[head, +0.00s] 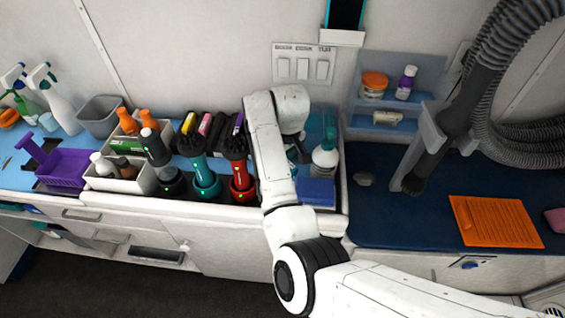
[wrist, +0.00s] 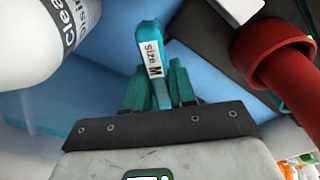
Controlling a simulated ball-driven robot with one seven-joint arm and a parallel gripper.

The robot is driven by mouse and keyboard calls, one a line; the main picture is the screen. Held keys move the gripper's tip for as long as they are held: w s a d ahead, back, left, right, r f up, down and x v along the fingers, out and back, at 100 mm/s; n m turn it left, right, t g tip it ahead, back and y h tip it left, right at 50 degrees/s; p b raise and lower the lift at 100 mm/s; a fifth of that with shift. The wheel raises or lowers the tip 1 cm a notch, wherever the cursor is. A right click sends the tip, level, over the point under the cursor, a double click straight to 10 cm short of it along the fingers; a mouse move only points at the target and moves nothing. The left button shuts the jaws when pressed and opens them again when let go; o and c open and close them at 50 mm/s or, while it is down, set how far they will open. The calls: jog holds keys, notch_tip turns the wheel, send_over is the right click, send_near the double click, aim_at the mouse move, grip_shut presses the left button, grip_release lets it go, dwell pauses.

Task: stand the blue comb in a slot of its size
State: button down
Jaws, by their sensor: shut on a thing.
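A teal-blue piece with a white "Size M" label (wrist: 152,58), which I take to be the blue comb, stands between the teal fingers of my gripper (wrist: 158,84) in the wrist view. My gripper is shut on it. In the head view my arm hides the gripper and comb. A dark rack with yellow, pink and purple marks (head: 206,127) stands left of my arm; I cannot tell its slot sizes.
A red clipper (head: 240,174) stands close left of my arm and shows at right in the wrist view (wrist: 283,78). A teal clipper (head: 203,173) stands beside it. A white bottle (head: 325,159) is right of my arm and a labelled white bottle (wrist: 40,35) is near my gripper.

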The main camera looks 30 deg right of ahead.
jog(key=shift+f, duration=1.05)
jog(key=c, duration=1.2)
grip_release()
jog(key=shift+f, duration=0.1)
